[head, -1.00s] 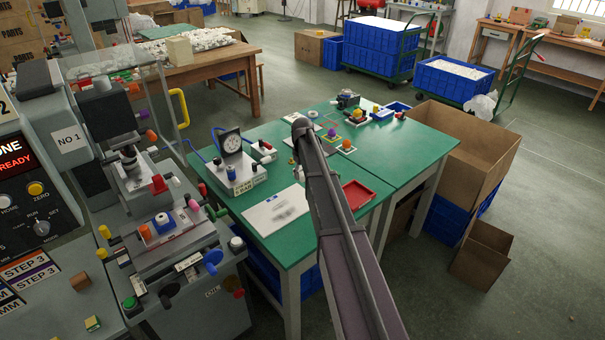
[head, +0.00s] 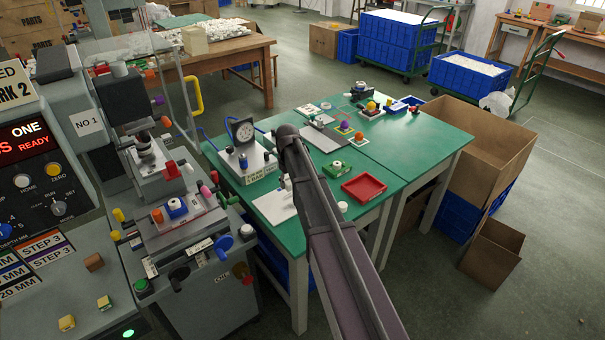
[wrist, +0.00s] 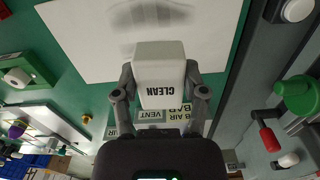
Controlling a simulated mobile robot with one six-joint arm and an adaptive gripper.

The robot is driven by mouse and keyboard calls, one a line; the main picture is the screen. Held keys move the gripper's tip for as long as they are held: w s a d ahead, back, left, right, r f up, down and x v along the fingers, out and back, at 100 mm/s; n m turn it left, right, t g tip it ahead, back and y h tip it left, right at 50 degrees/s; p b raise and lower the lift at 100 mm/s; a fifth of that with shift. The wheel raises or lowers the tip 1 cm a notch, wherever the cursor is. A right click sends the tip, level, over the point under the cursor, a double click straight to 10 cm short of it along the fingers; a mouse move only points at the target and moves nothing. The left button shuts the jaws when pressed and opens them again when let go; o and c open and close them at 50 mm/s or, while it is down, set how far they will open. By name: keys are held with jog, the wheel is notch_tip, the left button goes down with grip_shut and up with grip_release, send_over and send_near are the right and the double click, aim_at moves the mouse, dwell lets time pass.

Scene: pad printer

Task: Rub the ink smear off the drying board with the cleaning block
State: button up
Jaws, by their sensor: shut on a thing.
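The drying board (head: 272,206) is a flat white panel on the green table in the head view, partly covered by my arm. In the wrist view the board (wrist: 100,66) fills the top, with a faint grey ink smear (wrist: 112,24) across it. My gripper (wrist: 160,82) is shut on the white cleaning block (wrist: 160,62), marked CLEAN, one finger on each side. The block overlaps the board's near edge in the wrist view, with the smear beyond it. I cannot tell whether it touches the board.
A gauge stand (head: 241,160) stands behind the board on the green table (head: 425,140). A red tray (head: 363,188) and a green-and-white box (head: 336,169) lie to the right. The pad printer (head: 185,215) stands close on the left. Cardboard boxes (head: 480,140) flank the table's right side.

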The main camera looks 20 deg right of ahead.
jog(key=s+a, duration=0.3)
jog(key=shift+a+f, duration=0.1)
jog(key=shift+a, duration=0.2)
